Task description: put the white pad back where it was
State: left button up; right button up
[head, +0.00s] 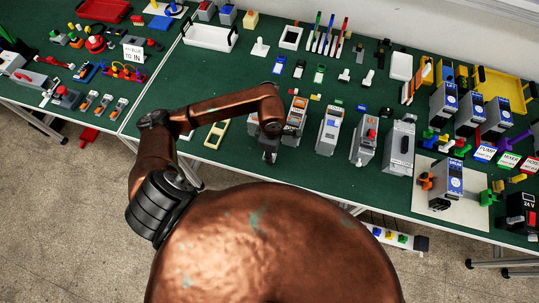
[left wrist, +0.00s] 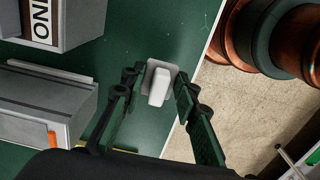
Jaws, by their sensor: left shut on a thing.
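The white pad (left wrist: 159,86) shows in the left wrist view as a pale square plate with a block on it. It sits between the fingertips of my left gripper (left wrist: 161,80), which is shut on it. In the head view my left gripper (head: 269,154) points down near the front edge of the green table, just left of a row of grey devices. The pad is hidden there by the gripper and arm. I cannot tell whether the pad touches the table. My right gripper is in neither view.
Grey devices (head: 328,130) stand in a row right of the gripper; two grey housings (left wrist: 45,105) are close by in the wrist view. A yellow frame (head: 216,134) lies to the left. The green table (head: 235,85) has free room behind; its front edge is near.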

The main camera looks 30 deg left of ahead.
pick_arm(q)
jog(key=shift+w+a+f, duration=0.3)
jog(key=shift+a+f, duration=0.05)
jog(key=shift+f, duration=0.2)
jog(key=shift+w+a+f+p, duration=0.1)
jog(key=shift+a+f+p, duration=0.1)
jog(key=shift+f, duration=0.8)
jog(key=shift+w+a+f+p, duration=0.1)
jog(key=shift+f+p, duration=0.1)
jog(key=shift+f, duration=0.75)
jog(key=shift+f, duration=0.1)
jog(key=o, duration=1.2)
notch_tip(320, 180, up, 12)
jog(key=shift+r+b, duration=0.15)
jog(key=shift+b, duration=0.4)
